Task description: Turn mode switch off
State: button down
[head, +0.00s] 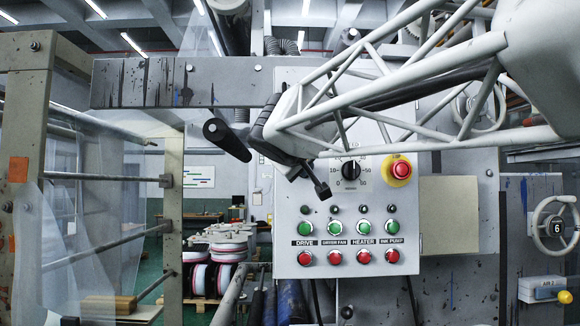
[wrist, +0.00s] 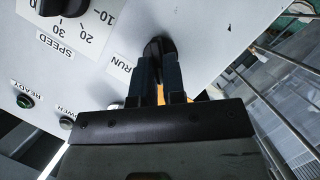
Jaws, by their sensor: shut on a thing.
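The mode switch (wrist: 157,46) shows in the wrist view as a dark knob on the pale panel, beside a RUN label that appears upside down. My gripper (wrist: 160,65) is shut on this knob, with one dark finger on each side. The fingers hide part of the knob, and I cannot read its setting. In the head view my lattice arm reaches across the upper left of the control panel (head: 345,285). It hides the mode switch there, and my fingertips are not clear.
The speed dial (head: 350,172) is close to the switch, and it also shows in the wrist view (wrist: 66,5). A yellow-ringed red stop button (head: 400,169) is to its right. Green (head: 334,228) and red (head: 334,257) buttons line the panel below.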

dwell(0.4)
jog(key=c, duration=1.2)
grip_release()
jog(key=v, duration=0.7)
jog(key=shift+s+a, duration=0.2)
jog(key=shift+s, duration=0.15)
jog(key=shift+d+f, duration=0.1)
jog(key=s+d+f+m+g+y, duration=0.1)
jog(key=s+d+f+g, duration=0.35)
jog(key=f, duration=0.75)
jog(key=s+d+f+m+g, duration=0.2)
jog(key=s+d+f, duration=0.4)
jog(key=f, duration=0.6)
jog(key=s+d+f+m+g+y, duration=0.1)
jog(key=s+d+f+g, duration=0.4)
jog(key=f, duration=0.7)
jog(key=s+f+m+y, duration=0.2)
jog(key=s+f, duration=0.9)
jog(key=f, duration=0.1)
jog(key=shift+s+a+f, duration=0.4)
